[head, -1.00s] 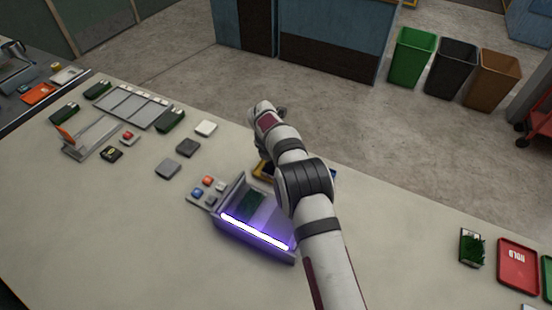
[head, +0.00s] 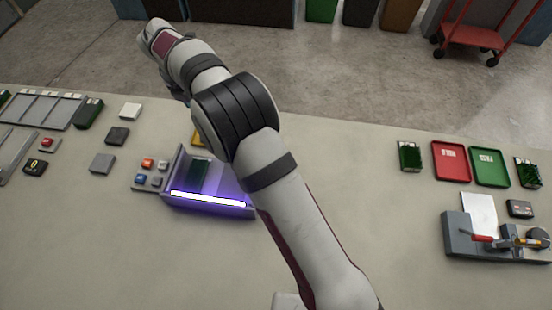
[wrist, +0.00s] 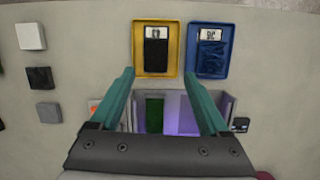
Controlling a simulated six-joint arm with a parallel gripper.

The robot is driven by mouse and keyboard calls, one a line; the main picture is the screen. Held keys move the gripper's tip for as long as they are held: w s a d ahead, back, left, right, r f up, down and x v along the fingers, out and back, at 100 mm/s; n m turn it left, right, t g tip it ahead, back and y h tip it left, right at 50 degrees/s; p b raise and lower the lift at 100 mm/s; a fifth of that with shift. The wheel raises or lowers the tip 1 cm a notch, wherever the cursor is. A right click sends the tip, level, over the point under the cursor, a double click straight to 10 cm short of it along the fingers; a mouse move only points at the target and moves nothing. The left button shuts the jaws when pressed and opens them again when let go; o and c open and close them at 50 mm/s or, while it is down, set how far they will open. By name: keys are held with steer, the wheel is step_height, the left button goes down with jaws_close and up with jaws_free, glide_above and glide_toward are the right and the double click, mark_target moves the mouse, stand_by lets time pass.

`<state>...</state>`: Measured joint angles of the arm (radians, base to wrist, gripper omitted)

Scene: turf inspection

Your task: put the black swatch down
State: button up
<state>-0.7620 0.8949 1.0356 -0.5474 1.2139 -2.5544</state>
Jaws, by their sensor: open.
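The black swatch (wrist: 156,52), with a white label at its top end, lies flat in a yellow tray (wrist: 138,48) in the wrist view. My gripper (wrist: 158,73) is open and empty, its two teal fingers apart on either side of the tray's near edge. The swatch is clear of both fingers. In the head view my arm hides the swatch and the fingers; only a bit of the yellow tray (head: 198,137) shows beside the arm.
A blue tray (wrist: 222,68) with a blue swatch stands just right of the yellow one. A lit purple booth (head: 208,205) holding a green swatch (head: 197,174) stands nearer. Several small tiles lie to the left. Red (head: 451,177) and green (head: 490,181) trays lie at right.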

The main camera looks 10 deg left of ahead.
steer(key=s+d+r+m+g, duration=0.1)
steer(key=s+d+r+m, duration=0.1)
steer(key=d+r+m, duration=0.35)
steer(key=s+d+r+m, duration=0.25)
steer(key=d+m, duration=0.35)
steer(key=d, duration=0.3)
steer(key=s+d+r+m+g, duration=0.1)
steer(key=s+d+r+m, duration=0.2)
steer(key=d+m, duration=0.35)
steer(key=s+d+f+m, duration=0.1)
steer(key=s+d+m, duration=0.3)
steer(key=s+m, duration=0.3)
steer(key=s+d+f+m+y, duration=0.1)
steer(key=s+d+m, duration=0.2)
steer(key=s+m, duration=0.5)
steer(key=s+d+m+g, duration=0.1)
steer(key=s+d+m, duration=0.3)
steer(key=s+m, duration=0.3)
steer(key=shift+s+d+f+m+y, duration=0.35)
steer(key=shift+s+f+m+y, duration=0.05)
steer(key=shift+s, duration=0.35)
